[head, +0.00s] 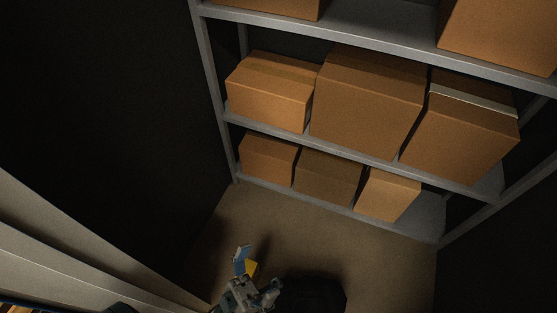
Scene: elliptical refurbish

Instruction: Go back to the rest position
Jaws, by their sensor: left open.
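My left gripper (245,263) shows at the bottom of the head view, left of centre. It is open and I see nothing between its fingers. It is above the brown floor, in front of the shelf and apart from it. My right gripper is not in view.
A grey metal shelf (290,142) stands ahead with cardboard boxes on its levels, such as a large box (365,105) in the middle. Dark walls close in on the left and right. Pale panels (75,250) run along the lower left. The brown floor (330,240) before the shelf is clear.

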